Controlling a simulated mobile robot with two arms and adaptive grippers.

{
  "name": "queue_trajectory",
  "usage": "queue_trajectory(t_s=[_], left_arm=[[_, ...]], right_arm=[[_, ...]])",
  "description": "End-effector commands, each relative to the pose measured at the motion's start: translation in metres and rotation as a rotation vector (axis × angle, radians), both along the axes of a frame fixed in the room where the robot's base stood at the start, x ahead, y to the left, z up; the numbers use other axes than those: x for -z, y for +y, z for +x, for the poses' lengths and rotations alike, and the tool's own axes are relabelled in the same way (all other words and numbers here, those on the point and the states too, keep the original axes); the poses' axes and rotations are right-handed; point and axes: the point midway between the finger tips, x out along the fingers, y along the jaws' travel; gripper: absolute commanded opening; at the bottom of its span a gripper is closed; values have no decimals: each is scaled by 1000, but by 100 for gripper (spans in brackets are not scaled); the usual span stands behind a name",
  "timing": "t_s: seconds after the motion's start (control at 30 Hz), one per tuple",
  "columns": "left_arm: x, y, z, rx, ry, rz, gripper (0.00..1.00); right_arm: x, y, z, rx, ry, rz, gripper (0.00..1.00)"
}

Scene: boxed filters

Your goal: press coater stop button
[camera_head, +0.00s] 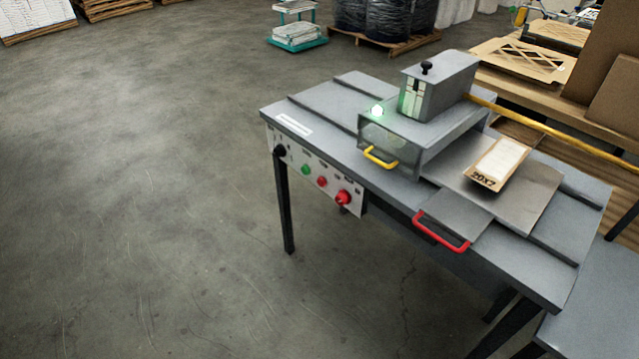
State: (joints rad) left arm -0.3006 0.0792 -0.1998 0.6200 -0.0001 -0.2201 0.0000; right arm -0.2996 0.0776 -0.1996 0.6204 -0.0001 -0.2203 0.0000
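The coater (430,112) is a grey metal machine on a grey table (330,107), right of centre in the head view. A white control panel (318,181) faces front-left below the table edge. It carries a black knob (280,151), a green button (306,169), a small red button (322,182) and a larger red mushroom-shaped button (343,198). The button labels are too small to read. Neither of my grippers is in view.
A yellow handle (381,158) and a red handle (440,233) stick out toward the front. A boxed filter (499,163) lies on a plate on the right. A yellow bar (560,134) runs right from the coater. The floor (140,190) on the left is clear.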

Motion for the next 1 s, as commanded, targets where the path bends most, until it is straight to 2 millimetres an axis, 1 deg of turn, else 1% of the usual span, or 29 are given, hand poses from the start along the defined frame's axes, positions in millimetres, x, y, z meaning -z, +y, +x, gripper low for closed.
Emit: queue_trajectory(t_s=[0.03, 0.13, 0.17, 1.0], left_arm=[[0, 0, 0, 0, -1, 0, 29], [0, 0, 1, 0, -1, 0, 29], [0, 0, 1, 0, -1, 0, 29], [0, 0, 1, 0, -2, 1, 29]], right_arm=[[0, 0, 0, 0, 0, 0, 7], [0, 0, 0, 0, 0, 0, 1], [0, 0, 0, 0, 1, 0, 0], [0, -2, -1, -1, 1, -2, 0]])
